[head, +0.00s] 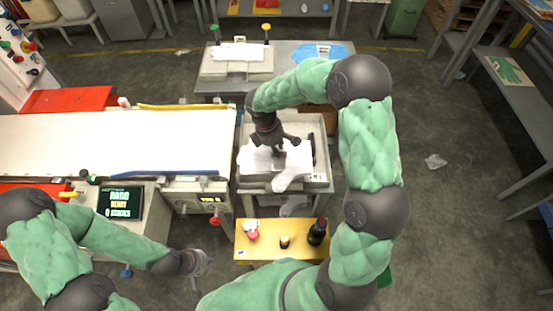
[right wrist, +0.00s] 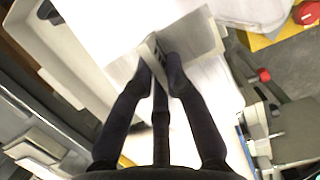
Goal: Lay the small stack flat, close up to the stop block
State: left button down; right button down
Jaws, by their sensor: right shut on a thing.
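My right gripper (head: 281,147) reaches down into a grey tray (head: 325,172). In the right wrist view its fingers (right wrist: 160,68) are shut on a thin pale piece (right wrist: 149,52), which I take for the small stack. It stands on edge between the fingertips, and the fingers hide part of it. White film (head: 262,160) lies in the tray below and beside the gripper, and one white end (head: 288,183) hangs over the front rim. I cannot clearly make out the stop block. My left gripper (head: 203,268) is empty, with its fingers spread, away from the tray.
A white conveyor (head: 110,142) adjoins the tray on the left. A yellow shelf (head: 262,245) in front holds a dark bottle (head: 317,232) and small items. A grey bench (head: 300,52) stands behind. The floor at right is mostly clear.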

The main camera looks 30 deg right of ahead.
jog(key=shift+d+f+b, duration=0.1)
jog(key=shift+b, duration=0.3)
jog(key=shift+w+d+f, duration=0.1)
jog(key=w+d+f+b, duration=0.1)
jog(key=w+d+f, duration=0.1)
jog(key=w+f, duration=0.1)
jog(key=w+d+f+b, duration=0.2)
jog(key=w+f, duration=0.1)
jog(key=w, duration=0.1)
jog(key=w+d+f+b, duration=0.2)
jog(key=w+f, duration=0.1)
jog(key=w, duration=0.1)
jog(key=shift+w+d, duration=0.1)
jog(key=shift+w, duration=0.15)
jog(key=shift+w+d+f+b, duration=0.1)
jog(key=shift+w+f+b, duration=0.05)
jog(key=shift+f+b, duration=0.15)
jog(key=x, duration=0.1)
jog(key=b+x, duration=0.2)
jog(key=shift+w+a+f, duration=0.2)
jog(key=shift+w+a, duration=0.05)
jog(key=shift+r, duration=0.15)
